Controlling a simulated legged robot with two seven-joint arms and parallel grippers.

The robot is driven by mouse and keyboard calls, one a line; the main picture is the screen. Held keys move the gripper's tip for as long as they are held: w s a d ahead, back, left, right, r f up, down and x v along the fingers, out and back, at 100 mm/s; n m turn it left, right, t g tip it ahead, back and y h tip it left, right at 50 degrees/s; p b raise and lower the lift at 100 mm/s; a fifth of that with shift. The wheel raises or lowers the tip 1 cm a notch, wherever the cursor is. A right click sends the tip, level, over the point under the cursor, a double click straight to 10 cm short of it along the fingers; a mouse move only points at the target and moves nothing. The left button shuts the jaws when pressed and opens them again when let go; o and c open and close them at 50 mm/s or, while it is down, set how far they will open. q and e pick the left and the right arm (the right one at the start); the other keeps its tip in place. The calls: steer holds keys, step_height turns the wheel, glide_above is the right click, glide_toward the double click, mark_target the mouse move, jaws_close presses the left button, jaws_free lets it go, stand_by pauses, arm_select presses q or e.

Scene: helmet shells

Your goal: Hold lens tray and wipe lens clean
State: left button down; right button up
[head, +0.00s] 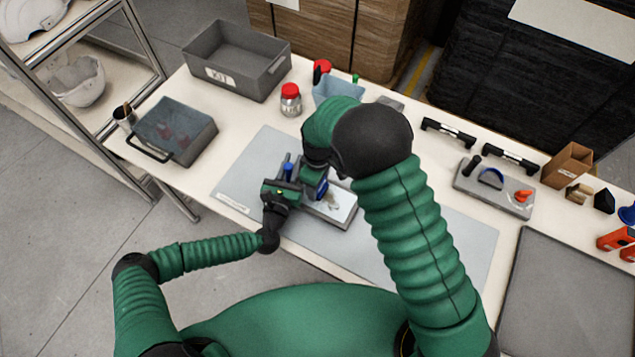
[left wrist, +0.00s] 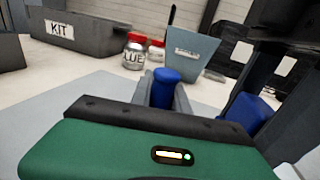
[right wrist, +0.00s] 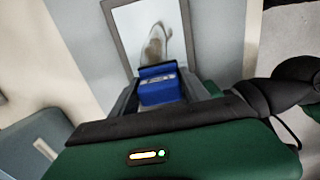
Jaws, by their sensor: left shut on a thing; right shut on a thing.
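The lens tray (head: 338,219) lies on the grey mat, with a pale lens panel (head: 342,204) that bears a brownish smudge. The panel and smudge also show in the right wrist view (right wrist: 150,30). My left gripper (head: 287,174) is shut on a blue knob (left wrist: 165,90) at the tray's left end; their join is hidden. My right gripper (head: 319,186) is shut on a blue wiping block (right wrist: 160,88) beside the smudge, close over the panel. I cannot tell whether block and panel touch. My right arm hides part of the tray.
A grey KIT bin (head: 236,62), a red-lidded jar (head: 290,100) and a light blue container (head: 338,89) stand behind the mat. A grey fixture (head: 495,188) stands at right. The mat's right part (head: 455,245) is clear.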

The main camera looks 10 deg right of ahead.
mark_target(338, 203)
steer(key=shift+s+d, duration=0.65)
steer(key=shift+d, duration=0.25)
steer(key=shift+s+d, duration=0.6)
steer(key=shift+d, duration=0.3)
steer(key=shift+s+d, duration=0.65)
steer(key=shift+d, duration=0.25)
steer(key=shift+f, duration=0.5)
steer(key=shift+w+a, duration=0.65)
steer(key=shift+a, duration=0.25)
steer(key=shift+w+a, duration=0.6)
steer(key=shift+a, duration=0.35)
steer(key=shift+w+a, duration=0.65)
steer(key=shift+a, duration=0.25)
steer(key=shift+f, duration=0.4)
steer(key=shift+s+d, duration=0.65)
steer(key=shift+d, duration=0.25)
steer(key=shift+s+d, duration=0.6)
steer(key=shift+d, duration=0.35)
steer(key=shift+s+d, duration=0.65)
steer(key=shift+d, duration=0.25)
